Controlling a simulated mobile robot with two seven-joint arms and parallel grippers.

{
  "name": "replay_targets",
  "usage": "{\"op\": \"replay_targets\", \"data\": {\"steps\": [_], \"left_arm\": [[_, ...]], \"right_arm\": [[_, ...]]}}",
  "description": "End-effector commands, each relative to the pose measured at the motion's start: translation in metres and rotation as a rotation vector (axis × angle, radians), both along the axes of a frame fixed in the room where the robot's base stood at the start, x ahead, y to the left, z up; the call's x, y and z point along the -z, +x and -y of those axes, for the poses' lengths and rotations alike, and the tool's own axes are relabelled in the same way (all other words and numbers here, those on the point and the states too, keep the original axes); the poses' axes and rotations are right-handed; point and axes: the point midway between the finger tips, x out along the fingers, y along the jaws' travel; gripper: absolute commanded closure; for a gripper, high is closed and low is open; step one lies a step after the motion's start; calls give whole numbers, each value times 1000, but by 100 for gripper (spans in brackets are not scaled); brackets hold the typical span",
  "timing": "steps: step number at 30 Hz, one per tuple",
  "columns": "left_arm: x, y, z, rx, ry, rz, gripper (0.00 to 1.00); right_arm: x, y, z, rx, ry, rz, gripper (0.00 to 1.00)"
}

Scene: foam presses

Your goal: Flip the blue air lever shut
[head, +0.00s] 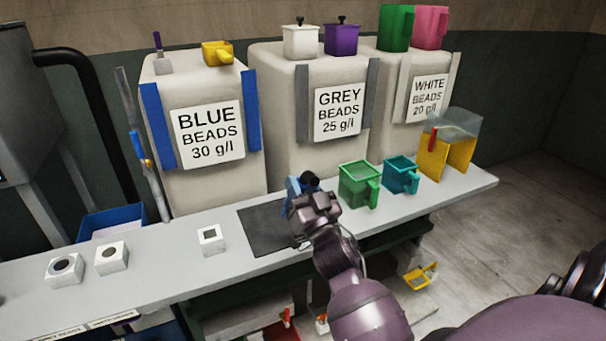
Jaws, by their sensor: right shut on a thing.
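A slim blue piece (137,146) sits on a grey upright pipe left of the blue-beads bin, with small orange parts just below it. It looks like the blue air lever, but its exact position is too small to tell. My right gripper (308,194) is over the dark mat, well to the right of that piece. It is shut on a small blue container (292,188) with a black knob, mostly hidden behind the gripper. My left gripper is out of view.
A dark mat (262,232) lies on the grey bench (180,259). White blocks (111,257) stand at left. Bead bins (205,185) line the back.

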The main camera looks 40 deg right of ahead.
Motion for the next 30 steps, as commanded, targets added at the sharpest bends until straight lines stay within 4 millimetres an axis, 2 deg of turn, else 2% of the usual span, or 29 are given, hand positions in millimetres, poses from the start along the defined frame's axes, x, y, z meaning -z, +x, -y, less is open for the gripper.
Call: {"op": "replay_targets", "data": {"steps": [1, 6, 9, 12, 17, 30], "left_arm": [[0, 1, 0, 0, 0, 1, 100], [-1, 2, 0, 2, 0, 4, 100], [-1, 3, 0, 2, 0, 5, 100], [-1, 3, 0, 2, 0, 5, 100], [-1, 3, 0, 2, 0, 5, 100], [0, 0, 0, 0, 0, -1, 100]], "right_arm": [[17, -3, -18, -32, 8, -7, 94], [56, -16, -80, -130, 7, -4, 94], [70, -26, -109, -165, 5, -3, 94], [78, -33, -129, -186, 4, -2, 94], [82, -37, -142, -196, 0, 0, 94], [82, -37, -142, -196, 0, 0, 94]]}}
